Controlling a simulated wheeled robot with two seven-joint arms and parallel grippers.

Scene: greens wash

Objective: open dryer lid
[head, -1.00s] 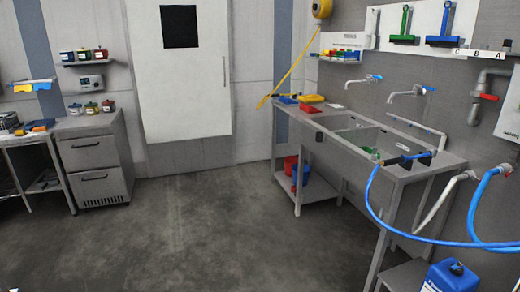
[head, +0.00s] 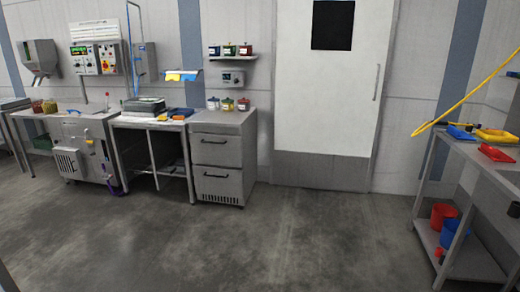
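No dryer lid can be made out for certain at this distance. A steel machine (head: 82,150) with a flat top, a vent grille and a purple hose stands at the left, and it may be the dryer. A dark grey lidded box (head: 144,105) sits on the steel table right of it. I cannot tell whether any lid is open or shut. Neither of my grippers is in view.
A control panel (head: 95,59) hangs above the machine. A drawer cabinet (head: 220,165) stands right of the table, then a white door (head: 325,110). A steel bench (head: 446,147) with red and yellow trays is at the right. The grey floor (head: 260,250) between is clear.

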